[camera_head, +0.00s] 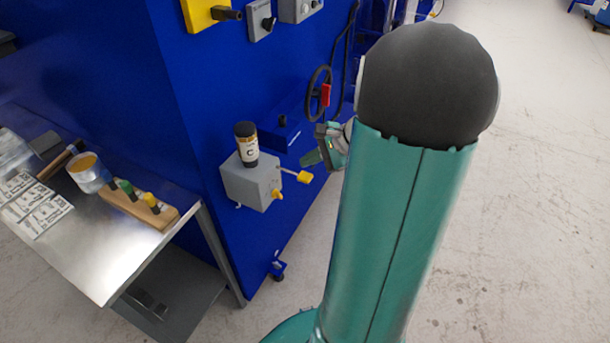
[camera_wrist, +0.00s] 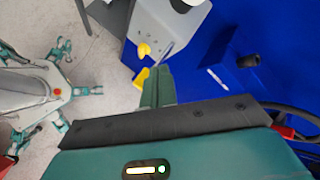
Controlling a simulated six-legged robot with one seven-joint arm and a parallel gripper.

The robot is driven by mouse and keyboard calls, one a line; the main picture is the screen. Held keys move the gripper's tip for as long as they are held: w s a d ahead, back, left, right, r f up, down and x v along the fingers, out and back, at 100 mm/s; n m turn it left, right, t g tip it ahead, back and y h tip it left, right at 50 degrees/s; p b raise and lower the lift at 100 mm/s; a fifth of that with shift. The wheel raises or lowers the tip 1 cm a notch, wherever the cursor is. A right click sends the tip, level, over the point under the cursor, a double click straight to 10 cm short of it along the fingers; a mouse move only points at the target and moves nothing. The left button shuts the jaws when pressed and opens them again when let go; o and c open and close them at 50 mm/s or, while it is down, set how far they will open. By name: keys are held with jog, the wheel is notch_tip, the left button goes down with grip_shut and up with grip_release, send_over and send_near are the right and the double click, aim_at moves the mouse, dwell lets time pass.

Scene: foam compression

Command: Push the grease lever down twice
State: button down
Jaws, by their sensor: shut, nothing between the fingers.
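The grease lever (camera_head: 303,177) is a thin metal rod with a yellow grip, sticking out to the right from a grey box (camera_head: 247,184) on the blue wall. In the wrist view its yellow grip (camera_wrist: 141,77) shows just left of the fingertips, partly hidden behind them. My gripper (camera_head: 309,159) is shut and empty, just above and beside the yellow grip. In the wrist view its green fingers (camera_wrist: 157,71) are together near the lever; I cannot tell whether they touch it. A second yellow knob (camera_head: 277,194) is on the box's lower front.
A black handwheel with a red grip (camera_head: 319,92) is on the wall above and right of the lever. A steel table (camera_head: 120,262) with a wooden block of bottles (camera_head: 138,206) stands at left. Clear floor lies at right; my arm covers the middle.

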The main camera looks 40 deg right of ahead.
jog(key=shift+r, duration=1.55)
jog(key=shift+a, duration=0.1)
jog(key=s+a+r+n+h, duration=0.1)
jog(key=s+a+r+n, duration=0.2)
jog(key=a+n, duration=0.4)
jog(key=s+a+r+n+g+h, duration=0.1)
jog(key=s+a+r+n+h, duration=0.1)
jog(key=a+n, duration=0.5)
jog(key=s+a+r+n+g+h, duration=0.1)
jog(key=s+a+r+n, duration=0.3)
jog(key=a, duration=0.9)
jog(key=n, duration=0.2)
jog(key=shift+s+a+r+n+h, duration=0.25)
jog(key=shift+s+r+n+h, duration=0.1)
jog(key=shift+r+n+h, duration=0.05)
